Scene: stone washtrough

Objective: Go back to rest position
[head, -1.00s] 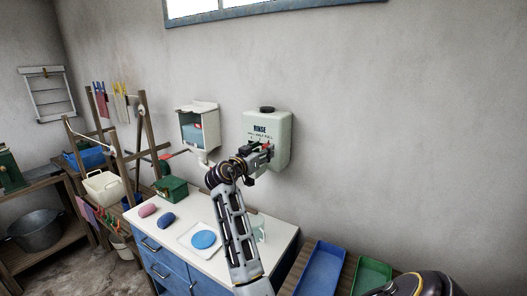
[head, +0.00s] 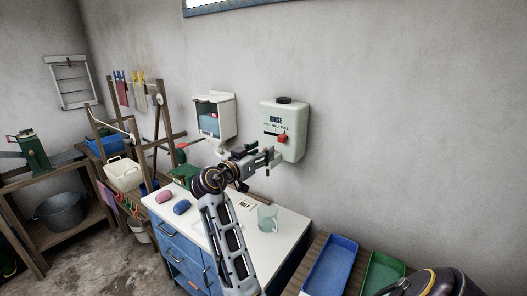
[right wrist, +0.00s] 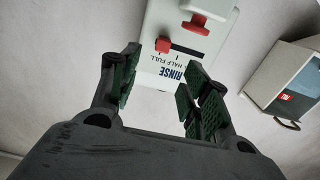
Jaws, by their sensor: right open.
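My right gripper (head: 268,157) is open and empty, in front of the wall just below and left of the white rinse dispenser (head: 286,120). In the right wrist view the open fingers (right wrist: 155,88) stand apart, with the upside-down dispenser (right wrist: 183,72) beyond them. Its red lever (right wrist: 200,22) and red slider (right wrist: 163,46) are clear of the fingers. My left gripper is not in view.
Below my arm, the white-topped counter (head: 285,235) holds a glass (head: 267,218), a pink bundle (head: 166,197), a blue bundle (head: 182,207) and a small card (head: 246,205). Blue (head: 330,265) and green trays (head: 382,272) lie right.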

